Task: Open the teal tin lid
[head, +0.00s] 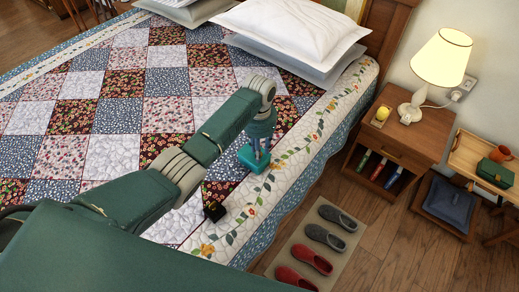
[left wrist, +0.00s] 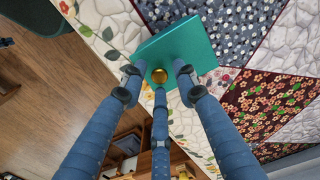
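The teal tin (head: 252,159) rests on the bed, on the quilt's pale flowered border. My left gripper (head: 259,143) is right over the tin, pointing down. I cannot tell whether any fingertip touches the lid. The tin's sides are mostly hidden in the wrist view. My right gripper is not in view.
White pillows (head: 290,28) are at the head end. Right of the bed stand a nightstand (head: 402,142) with a lamp (head: 440,58), slippers on a mat (head: 332,212), and a tray (head: 468,150) holding a green box.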

